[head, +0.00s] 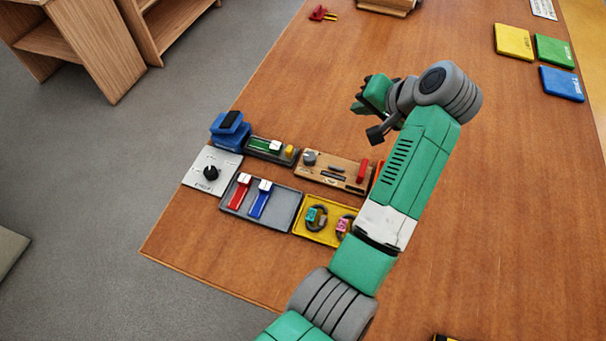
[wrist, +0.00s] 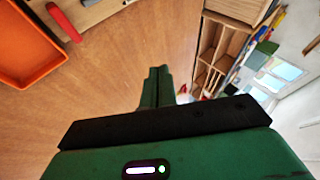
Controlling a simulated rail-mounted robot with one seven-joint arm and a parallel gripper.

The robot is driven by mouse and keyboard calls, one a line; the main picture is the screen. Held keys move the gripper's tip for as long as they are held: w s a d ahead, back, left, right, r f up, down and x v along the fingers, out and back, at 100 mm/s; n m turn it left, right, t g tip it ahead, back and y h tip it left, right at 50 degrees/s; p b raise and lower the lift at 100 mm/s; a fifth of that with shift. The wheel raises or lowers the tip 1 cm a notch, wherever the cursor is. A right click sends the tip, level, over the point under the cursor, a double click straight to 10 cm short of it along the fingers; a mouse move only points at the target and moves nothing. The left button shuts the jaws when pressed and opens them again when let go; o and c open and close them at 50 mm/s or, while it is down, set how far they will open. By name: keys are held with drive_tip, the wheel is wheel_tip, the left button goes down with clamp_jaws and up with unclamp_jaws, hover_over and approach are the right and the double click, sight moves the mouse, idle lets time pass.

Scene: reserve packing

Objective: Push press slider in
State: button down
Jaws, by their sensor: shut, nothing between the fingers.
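No part is plainly marked as the press slider, and I cannot tell for certain which it is. A blue block with a black top (head: 230,130) stands at the back left of the device cluster. Beside it, a dark tray (head: 254,153) holds a green-and-white piece. A grey tray (head: 282,218) in front holds a red slider piece (head: 239,190) and a blue slider piece (head: 260,198), both with white tops. My gripper (head: 360,99) is raised over the table, right of and beyond these devices, touching none. Its green fingers (wrist: 155,88) are together and empty in the wrist view.
A white panel with a black knob (head: 210,173), a yellow tray with rings (head: 321,233) and a wooden board (head: 322,176) with a red handle crowd together. An orange tray (wrist: 22,60) sits beside the board. Coloured pads (head: 513,41) lie far right. The table's middle is clear.

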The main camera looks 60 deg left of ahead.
sight(292, 152)
drive_tip(key=s+f+g+b, duration=0.1)
drive_tip(key=f, duration=0.2)
drive_tip(key=s+f+g+h+b, duration=0.1)
drive_tip(key=s+f+g, duration=0.1)
drive_tip(key=f, duration=0.1)
drive_tip(key=s+a+f+g+b, duration=0.1)
drive_tip(key=s+f, duration=0.1)
drive_tip(key=f, duration=0.1)
drive_tip(key=shift+a+n+g, duration=0.1)
drive_tip(key=shift+n+g, duration=0.2)
drive_tip(key=shift+g, duration=0.1)
drive_tip(key=shift+s, duration=0.15)
drive_tip(key=b+x, duration=0.2)
drive_tip(key=x, duration=0.7)
drive_tip(key=shift+s+f, duration=0.1)
drive_tip(key=shift+f, duration=0.05)
drive_tip(key=shift+s+a+f, duration=0.1)
drive_tip(key=shift+a+f, duration=0.05)
drive_tip(key=shift+f, duration=0.05)
drive_tip(key=shift+s+r, duration=0.1)
